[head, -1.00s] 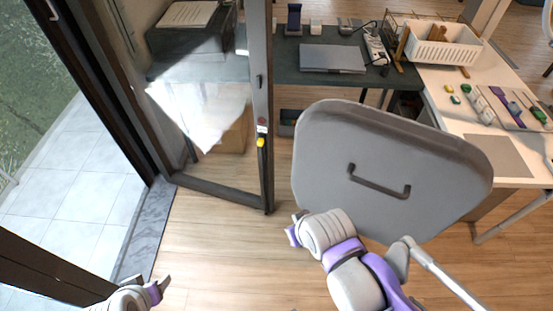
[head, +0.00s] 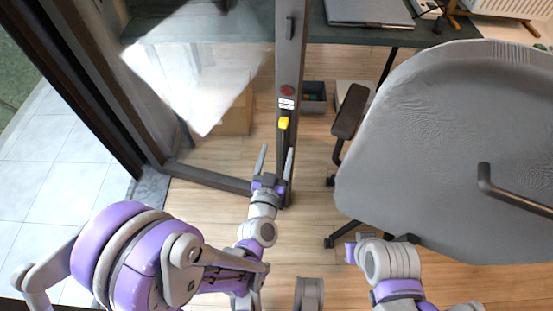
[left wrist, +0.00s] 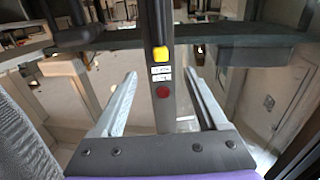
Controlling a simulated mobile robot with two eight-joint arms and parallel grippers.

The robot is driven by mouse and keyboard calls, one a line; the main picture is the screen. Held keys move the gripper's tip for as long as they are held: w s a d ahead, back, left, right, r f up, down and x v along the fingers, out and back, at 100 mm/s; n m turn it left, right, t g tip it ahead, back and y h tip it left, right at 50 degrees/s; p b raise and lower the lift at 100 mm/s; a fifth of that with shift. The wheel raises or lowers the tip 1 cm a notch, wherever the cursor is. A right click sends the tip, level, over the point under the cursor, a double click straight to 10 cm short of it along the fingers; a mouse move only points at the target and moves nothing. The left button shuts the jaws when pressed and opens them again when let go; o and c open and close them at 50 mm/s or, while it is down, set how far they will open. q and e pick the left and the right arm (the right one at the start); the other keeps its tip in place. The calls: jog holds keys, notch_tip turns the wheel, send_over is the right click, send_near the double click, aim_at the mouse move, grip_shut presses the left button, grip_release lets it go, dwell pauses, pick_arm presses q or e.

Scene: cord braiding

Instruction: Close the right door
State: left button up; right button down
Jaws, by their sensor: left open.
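The right door (head: 289,60) is a glass panel in a dark grey frame, standing swung open into the room. Its upright edge bears a yellow tag (head: 284,123), white labels and a red dot (head: 287,91). My left gripper (head: 276,160) is open and empty, low at this edge, its fingers pointing up the picture. In the left wrist view the door edge (left wrist: 161,120) shows between the two spread fingers (left wrist: 160,100); whether they touch it I cannot tell. Part of my right arm shows at lower right, but I make out no jaws on it.
A grey chair (head: 430,150) with an armrest (head: 349,112) stands close right of the door. A dark desk (head: 400,35) with a laptop (head: 368,10) is behind. The doorway with pale outdoor tiles (head: 40,170) lies left. Bare wood floor (head: 310,225) shows between door and chair.

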pick_arm(q)
jog(key=w, duration=0.3)
jog(key=w+d, duration=0.1)
jog(key=w, duration=0.3)
jog(key=w+p, duration=0.1)
jog(key=w, duration=0.3)
jog(key=shift+w+d, duration=0.1)
jog(key=shift+d, duration=0.3)
grip_shut()
jog(key=shift+a, duration=0.1)
jog(key=shift+s+a, duration=0.75)
jog(key=shift+s, duration=0.75)
jog(key=m+h+b, duration=0.2)
jog(key=h+b, duration=0.1)
jog(key=b, duration=0.3)
send_near(282, 126)
jog(key=shift+s+a+r+g, duration=0.15)
jog(key=shift+s+a, duration=0.45)
jog(key=shift+a, duration=0.1)
jog(key=shift+s+a+r+g, duration=0.1)
jog(key=shift+s+a+g, duration=0.05)
jog(key=shift+s+a, duration=0.5)
